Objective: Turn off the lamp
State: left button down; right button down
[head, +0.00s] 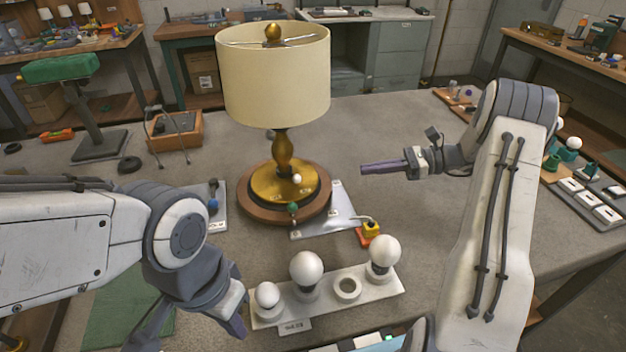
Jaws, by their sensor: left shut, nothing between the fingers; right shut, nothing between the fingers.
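A table lamp with a cream shade (274,80) and a brass stem and base (283,158) stands upright on a round wooden plinth (257,208). A small white knob (297,178) shows on the brass base, and a small green knob (292,208) shows at the plinth's front edge. I cannot tell from the shade whether the lamp is lit. My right gripper (365,168) is shut and empty, its purple fingers pointing left toward the lamp base, apart from it. My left gripper (240,328) is shut and empty at the lower left, beside the bulb tray.
A white tray (328,309) holds several round fittings, including white bulbs (306,267) and an empty ring (347,288). A metal plate (326,222) and a yellow-orange block (370,232) lie by the plinth. A green stool-like stand (90,105) is at left. Grey table between lamp and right gripper is clear.

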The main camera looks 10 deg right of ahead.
aim_at(314, 186)
jog(key=shift+a, duration=0.2)
jog(key=p+x, duration=0.2)
jog(key=x, duration=1.1)
jog(key=shift+w+a+f, duration=0.1)
jog(key=shift+w+a, duration=0.1)
jog(key=shift+a, duration=0.15)
